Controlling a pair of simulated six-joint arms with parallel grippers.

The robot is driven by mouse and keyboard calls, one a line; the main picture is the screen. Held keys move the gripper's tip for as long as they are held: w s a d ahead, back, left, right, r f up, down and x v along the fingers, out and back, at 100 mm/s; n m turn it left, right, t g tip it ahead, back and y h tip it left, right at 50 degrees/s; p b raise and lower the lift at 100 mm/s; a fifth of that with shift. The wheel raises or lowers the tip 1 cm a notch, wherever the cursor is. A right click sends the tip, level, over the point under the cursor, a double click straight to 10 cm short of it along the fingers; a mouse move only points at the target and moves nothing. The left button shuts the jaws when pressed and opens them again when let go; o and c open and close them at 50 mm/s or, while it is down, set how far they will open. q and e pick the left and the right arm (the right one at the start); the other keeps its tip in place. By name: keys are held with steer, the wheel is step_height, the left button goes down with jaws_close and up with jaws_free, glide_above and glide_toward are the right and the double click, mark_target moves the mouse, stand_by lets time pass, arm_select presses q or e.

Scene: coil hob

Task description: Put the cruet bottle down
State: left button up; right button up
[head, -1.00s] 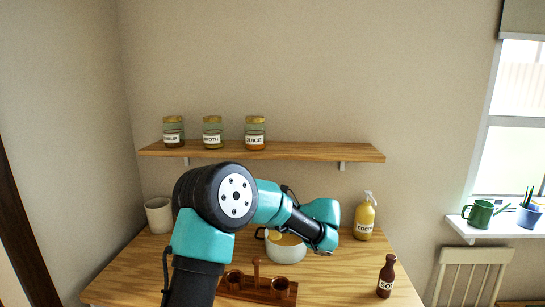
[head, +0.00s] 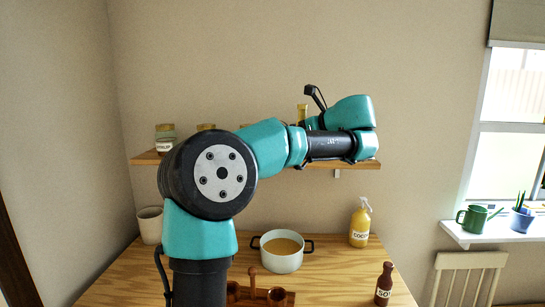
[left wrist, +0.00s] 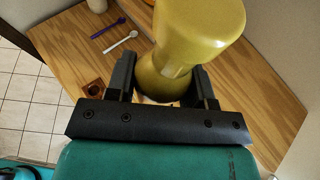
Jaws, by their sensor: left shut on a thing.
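The cruet bottle (left wrist: 195,35) is a glossy yellow bottle in the left wrist view, wide at one end and narrowing toward my fingers. My left gripper (left wrist: 163,88) is shut on its narrow part, with one finger on each side. In the head view a thin yellow piece, apparently of this bottle (head: 302,112), shows above my left arm in front of the shelf; the arm hides the rest and my fingers. The bottle is held up, clear of the table. No label on it shows. My right gripper is in neither view.
The wall shelf (head: 146,158) holds jars, partly hidden by my arm. On the table (head: 335,270) stand a pot of orange liquid (head: 282,262), a wooden holder (head: 253,293), a yellow pump bottle (head: 359,225), a brown bottle (head: 384,284) and a pale cup (head: 150,225).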

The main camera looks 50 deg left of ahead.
arm_select(q)
steer(key=shift+a, duration=0.2)
steer(key=w+a+f, duration=0.1)
steer(key=w+a, duration=0.9)
steer(key=a, duration=0.1)
steer(key=shift+w+a+f, duration=0.25)
steer(key=shift+a, duration=0.15)
steer(key=shift+f, duration=0.1)
steer(key=shift+f, duration=1.65)
steer(key=shift+f, duration=0.1)
steer(key=o, duration=1.1)
